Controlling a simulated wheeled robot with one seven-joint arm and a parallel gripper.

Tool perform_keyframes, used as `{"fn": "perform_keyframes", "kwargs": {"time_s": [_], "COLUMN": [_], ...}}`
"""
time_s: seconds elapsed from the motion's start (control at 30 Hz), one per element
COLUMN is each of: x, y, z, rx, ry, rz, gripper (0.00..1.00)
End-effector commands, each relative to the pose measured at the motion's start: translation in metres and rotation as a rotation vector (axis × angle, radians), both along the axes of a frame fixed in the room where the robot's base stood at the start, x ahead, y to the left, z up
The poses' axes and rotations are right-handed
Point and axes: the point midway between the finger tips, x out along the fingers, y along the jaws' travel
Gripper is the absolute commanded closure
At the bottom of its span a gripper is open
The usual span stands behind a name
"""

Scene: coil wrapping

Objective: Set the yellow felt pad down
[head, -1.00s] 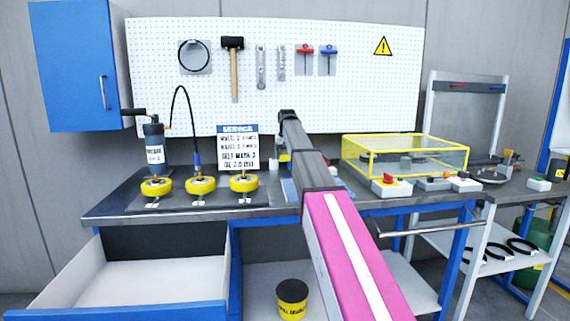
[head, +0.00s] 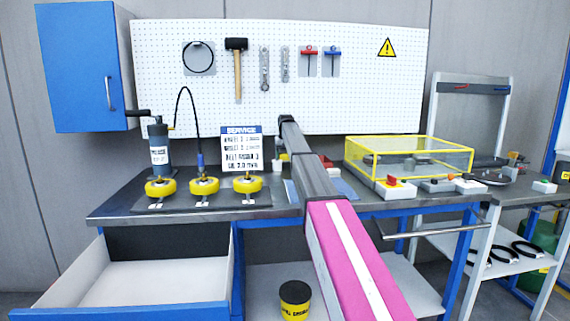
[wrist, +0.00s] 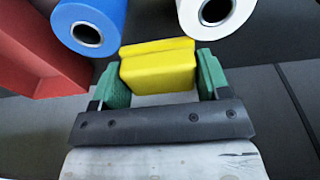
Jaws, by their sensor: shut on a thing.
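The yellow felt pad (wrist: 158,72) is a thick yellow block in the wrist view. My gripper (wrist: 162,62) is shut on it, with one green finger on each side. In the head view my arm reaches over the workbench (head: 105,213), and its links hide my gripper and the pad. What lies directly under the pad cannot be told.
In the wrist view a blue roller (wrist: 90,22) and a white roller (wrist: 213,12) lie just beyond the pad, with a red surface (wrist: 35,50) at the left. On the bench are yellow wheels (head: 204,186), a sign (head: 241,148) and a yellow-framed clear box (head: 408,158).

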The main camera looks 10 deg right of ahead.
Motion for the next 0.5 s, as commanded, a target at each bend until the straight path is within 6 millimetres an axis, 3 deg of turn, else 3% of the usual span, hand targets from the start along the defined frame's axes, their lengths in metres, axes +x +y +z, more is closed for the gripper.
{"fn": "perform_keyframes", "kwargs": {"time_s": [0.23,0.5], "x": [-0.001,0.0], "y": [0.0,0.0], "z": [-0.036,-0.039], "rx": [0.0,0.0], "ry": [0.001,0.0], "rz": [0.0,0.0], "gripper": [0.53,0.53]}}
